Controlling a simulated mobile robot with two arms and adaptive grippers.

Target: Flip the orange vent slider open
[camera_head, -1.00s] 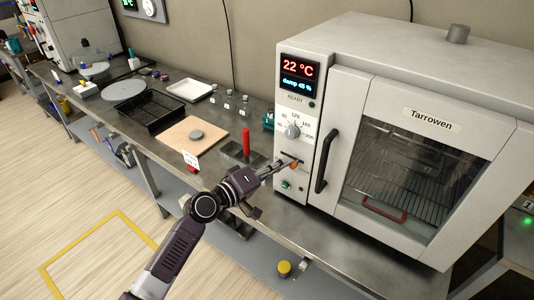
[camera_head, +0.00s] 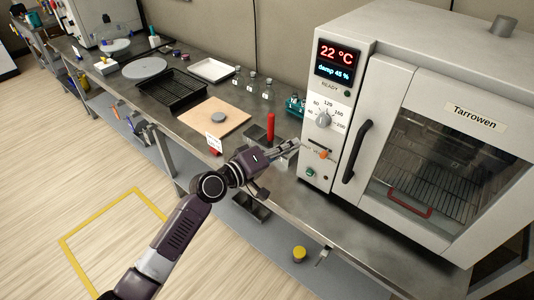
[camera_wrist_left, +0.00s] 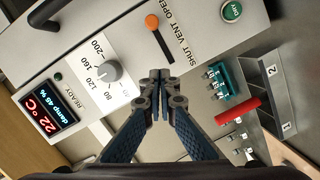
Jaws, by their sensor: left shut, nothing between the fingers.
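The orange vent slider (camera_head: 323,154) is on the control panel of the white Tarrowen oven (camera_head: 350,60), below the dial. In the left wrist view the orange knob (camera_wrist_left: 152,22) sits at the OPEN end of its dark slot (camera_wrist_left: 164,48), beside the label SHUT VENT OPEN. The SHUT end of the slot is empty. My left gripper (camera_head: 296,143) is shut and empty, a short way in front of the panel and left of the knob. In the left wrist view its closed fingertips (camera_wrist_left: 160,75) are below the slot, apart from the knob. My right gripper is not in view.
A dial (camera_head: 324,119) is above the slider and a green button (camera_head: 310,172) below it. The oven door handle (camera_head: 357,150) stands out to the right. A red upright handle (camera_head: 270,127) is on the bench behind my gripper. A wooden board (camera_head: 208,122) lies left.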

